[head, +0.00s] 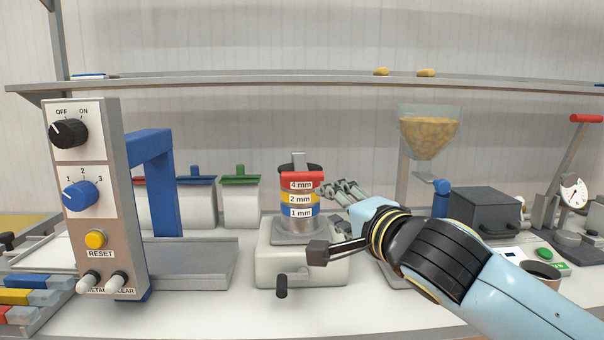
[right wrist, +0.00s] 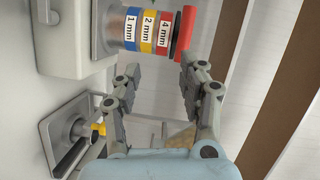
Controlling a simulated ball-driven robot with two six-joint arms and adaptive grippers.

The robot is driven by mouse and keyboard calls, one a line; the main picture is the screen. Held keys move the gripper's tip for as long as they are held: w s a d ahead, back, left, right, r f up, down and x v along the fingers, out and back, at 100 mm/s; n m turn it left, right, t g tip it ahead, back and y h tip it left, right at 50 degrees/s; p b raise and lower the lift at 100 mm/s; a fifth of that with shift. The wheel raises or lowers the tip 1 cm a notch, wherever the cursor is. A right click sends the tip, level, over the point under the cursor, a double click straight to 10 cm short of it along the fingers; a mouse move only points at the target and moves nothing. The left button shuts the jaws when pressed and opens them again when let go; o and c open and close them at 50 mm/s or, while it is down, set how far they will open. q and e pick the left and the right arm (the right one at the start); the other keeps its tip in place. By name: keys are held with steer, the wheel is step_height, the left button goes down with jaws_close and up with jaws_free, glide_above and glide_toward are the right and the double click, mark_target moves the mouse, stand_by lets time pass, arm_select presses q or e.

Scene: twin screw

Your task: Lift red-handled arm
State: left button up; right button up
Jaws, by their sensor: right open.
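A red handle (head: 303,176) lies across the front of the top of a stack of coloured sieves (head: 302,199) labelled 4, 2 and 1 mm. A grey arm (head: 299,159) rises behind it. The red handle (right wrist: 187,33) also shows in the right wrist view, just beyond one fingertip. My right gripper (head: 327,220) is open and empty, in front and to the right of the stack. In the right wrist view my right gripper (right wrist: 160,72) has its fingers spread, with the handle beyond them. Contact cannot be told. My left gripper is not in view.
A second red handle (head: 586,118) tops a grey lever at the far right. A control panel (head: 85,200) stands at left. The sieve base (head: 275,256) has a dark front knob. A funnel (head: 430,132) stands right of the stack. A shelf (head: 300,79) runs across above.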

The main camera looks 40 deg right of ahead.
mark_target(308, 179)
steer(key=shift+m+t+y, duration=0.3)
steer(key=shift+m+t, duration=0.4)
steer(key=w+r+p, duration=0.1)
steer(key=w, duration=0.2)
steer(key=w+p, duration=0.1)
steer(key=w, duration=0.3)
steer(key=w+d+r+p, duration=0.1)
steer(key=w, duration=0.2)
steer(key=shift+w+r, duration=0.35)
steer(key=shift+w+d+f, duration=0.1)
steer(key=shift+w+d, duration=0.05)
steer(key=shift+w, duration=0.45)
jaws_close()
